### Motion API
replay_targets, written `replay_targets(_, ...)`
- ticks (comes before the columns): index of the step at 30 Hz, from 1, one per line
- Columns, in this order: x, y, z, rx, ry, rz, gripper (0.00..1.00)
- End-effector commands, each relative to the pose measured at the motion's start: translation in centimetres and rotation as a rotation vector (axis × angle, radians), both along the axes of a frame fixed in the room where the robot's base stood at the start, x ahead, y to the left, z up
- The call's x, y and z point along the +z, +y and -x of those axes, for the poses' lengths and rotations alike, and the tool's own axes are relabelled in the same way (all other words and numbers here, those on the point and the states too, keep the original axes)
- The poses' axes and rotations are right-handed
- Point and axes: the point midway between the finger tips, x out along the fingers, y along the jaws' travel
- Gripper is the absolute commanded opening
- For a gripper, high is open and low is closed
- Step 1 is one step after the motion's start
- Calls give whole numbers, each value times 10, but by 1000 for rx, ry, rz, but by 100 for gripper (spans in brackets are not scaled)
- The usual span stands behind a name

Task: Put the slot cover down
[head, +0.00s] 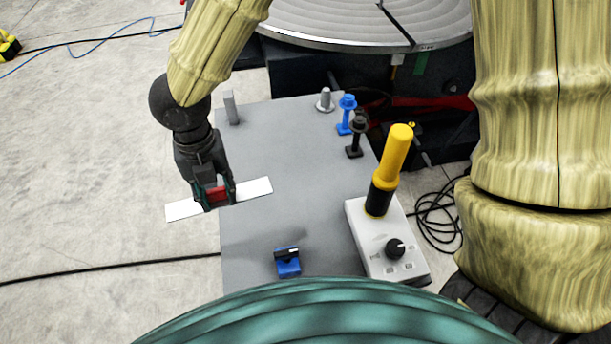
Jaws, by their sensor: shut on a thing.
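The slot cover (255,188) looks like a long, thin white strip with a red grip block (217,194) at its middle. My gripper (216,202) is shut on the red block, in the left part of the head view. The strip lies across the left edge of the grey table (270,150), its left end over the floor and its right end over the tabletop. It seems held above the table, but the exact gap cannot be told. My fingers hide part of the block and the strip's middle.
A blue block (288,264) sits at the table's front. A white control box (385,245) with a yellow-topped handle (395,150) stands at right. The table's middle is clear. The round positioner plate (350,22) is behind.

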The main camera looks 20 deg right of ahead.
Motion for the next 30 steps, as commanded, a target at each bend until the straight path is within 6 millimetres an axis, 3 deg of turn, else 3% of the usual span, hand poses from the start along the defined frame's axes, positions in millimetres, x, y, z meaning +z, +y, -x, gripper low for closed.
replay_targets(6,-23,-61,-48,-457,13,3,0)
replay_targets(15,-51,-151,-97,-1034,15,10,0)
replay_targets(24,-73,-240,-125,-1515,1,18,0)
replay_targets(30,-79,-270,-132,-1673,-8,19,0)
